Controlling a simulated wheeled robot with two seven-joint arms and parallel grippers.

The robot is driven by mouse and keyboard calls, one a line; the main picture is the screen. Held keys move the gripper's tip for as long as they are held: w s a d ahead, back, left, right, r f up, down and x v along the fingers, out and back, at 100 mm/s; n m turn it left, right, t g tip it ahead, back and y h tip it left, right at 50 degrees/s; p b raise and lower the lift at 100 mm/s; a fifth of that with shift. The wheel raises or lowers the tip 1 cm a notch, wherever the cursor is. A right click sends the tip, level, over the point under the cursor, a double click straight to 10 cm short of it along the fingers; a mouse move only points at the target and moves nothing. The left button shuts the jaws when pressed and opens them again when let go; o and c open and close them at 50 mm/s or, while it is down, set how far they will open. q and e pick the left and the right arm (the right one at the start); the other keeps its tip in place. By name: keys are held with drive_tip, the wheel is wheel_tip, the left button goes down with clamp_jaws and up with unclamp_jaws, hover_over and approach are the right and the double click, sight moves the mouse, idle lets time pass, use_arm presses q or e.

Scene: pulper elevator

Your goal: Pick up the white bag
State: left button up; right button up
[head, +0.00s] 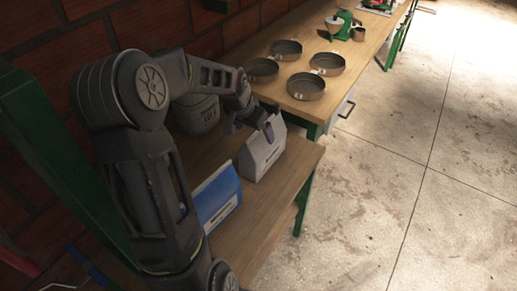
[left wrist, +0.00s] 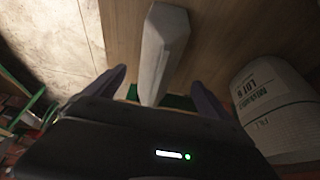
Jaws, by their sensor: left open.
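The white bag (head: 262,152) stands upright on the lower wooden shelf in the head view, with a folded, narrow top. My left gripper (head: 252,124) is just above and at the top of it, coming from the left. In the left wrist view the bag's narrow top (left wrist: 160,50) lies between the two open fingers of my left gripper (left wrist: 160,88), with space on both sides. I cannot tell whether a finger touches it. My right gripper does not show.
A blue and white bag (head: 216,197) stands nearer on the same shelf (head: 262,205). A larger sack (head: 196,114) with printed text stands behind my left arm; it also shows in the left wrist view (left wrist: 272,108). Several round metal pans (head: 303,86) sit on the higher table. Open floor lies right.

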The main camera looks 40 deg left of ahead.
sight(261, 140)
use_arm(q)
drive_tip(key=shift+b+x, duration=0.75)
drive_tip(key=shift+x, duration=0.4)
drive_tip(key=shift+w+f, duration=0.15)
drive_tip(key=shift+f, duration=0.05)
drive_tip(key=shift+d, duration=0.1)
drive_tip(key=b+x, duration=0.3)
drive_tip(key=x, duration=0.2)
drive_tip(key=shift+w, duration=0.15)
drive_tip(key=shift+c, duration=0.4)
